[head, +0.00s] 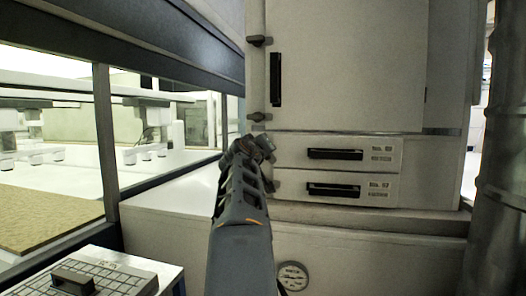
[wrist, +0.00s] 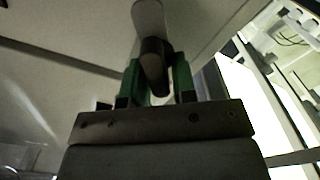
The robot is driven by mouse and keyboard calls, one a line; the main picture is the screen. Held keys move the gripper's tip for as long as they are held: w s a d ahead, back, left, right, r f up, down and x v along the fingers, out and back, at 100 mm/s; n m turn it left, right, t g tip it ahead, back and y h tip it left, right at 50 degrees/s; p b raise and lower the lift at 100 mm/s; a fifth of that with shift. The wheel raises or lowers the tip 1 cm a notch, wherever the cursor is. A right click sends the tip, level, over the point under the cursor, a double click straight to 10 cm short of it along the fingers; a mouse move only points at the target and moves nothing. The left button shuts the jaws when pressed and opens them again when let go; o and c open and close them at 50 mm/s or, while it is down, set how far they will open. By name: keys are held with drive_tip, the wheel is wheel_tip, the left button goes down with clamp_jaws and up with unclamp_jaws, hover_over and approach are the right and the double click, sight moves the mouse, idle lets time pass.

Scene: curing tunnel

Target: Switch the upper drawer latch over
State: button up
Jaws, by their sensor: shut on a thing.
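The upper drawer (head: 289,153) is a pale front with a dark bar handle, closed in the cabinet. My gripper (head: 252,150) is at its left end and hides most of the latch there in the head view. In the wrist view, the upper drawer latch (wrist: 149,22) is a rounded pale lever with a dark lower part. It passes between the green fingers of my gripper (wrist: 156,78), which are shut on it. Which way the latch is turned is hard to tell.
The lower drawer (head: 290,188) is closed just below. A tall cabinet door (head: 350,65) with a dark handle is above. A window frame (head: 107,140) stands at left. A keypad panel (head: 120,275) is at lower left, and a thick dark column (head: 497,150) at right.

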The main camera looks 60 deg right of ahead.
drive_tip(key=n, duration=0.5)
drive_tip(key=shift+w+f+n, duration=0.25)
drive_tip(key=shift+f+n, duration=0.05)
drive_tip(key=shift+f, duration=0.1)
drive_tip(key=n, duration=0.4)
drive_tip(key=shift+f+n, duration=0.3)
drive_tip(key=o, duration=0.8)
drive_tip(key=shift+a, duration=0.1)
drive_tip(key=shift+c, duration=0.2)
drive_tip(key=shift+r, duration=0.1)
drive_tip(key=shift+n, duration=0.3)
drive_tip(key=b+v, duration=0.4)
drive_tip(key=v, duration=0.9)
drive_tip(key=shift+a, duration=0.4)
